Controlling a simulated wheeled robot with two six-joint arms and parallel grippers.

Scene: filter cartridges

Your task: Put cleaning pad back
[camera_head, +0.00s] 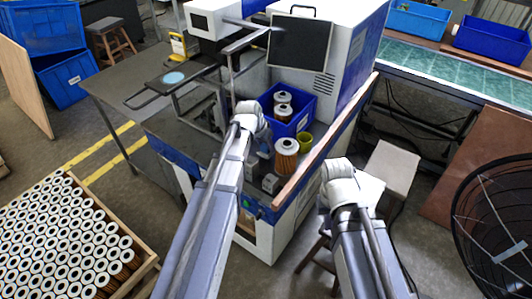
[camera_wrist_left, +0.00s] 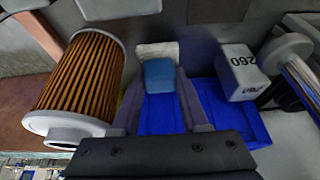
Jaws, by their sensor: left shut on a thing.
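The cleaning pad (camera_wrist_left: 160,75), a blue block with a whitish part at its far end, sits between the two fingers of my left gripper (camera_wrist_left: 160,98) in the left wrist view. The fingers are shut on its sides. In the head view my left gripper (camera_head: 262,148) is over the front of the machine's work surface, just left of an orange pleated filter cartridge (camera_head: 286,158); the pad is too small to make out there. That cartridge also shows in the left wrist view (camera_wrist_left: 85,80), left of the fingers. My right arm's wrist is right of the machine; its fingers cannot be made out.
A blue bin (camera_head: 306,122) with two cartridges stands behind the upright cartridge, near a yellow-green cup (camera_head: 304,141). A small box marked 260 (camera_wrist_left: 240,72) stands right of the fingers in the wrist view. A crate of many cartridges (camera_head: 147,268) is at the lower left.

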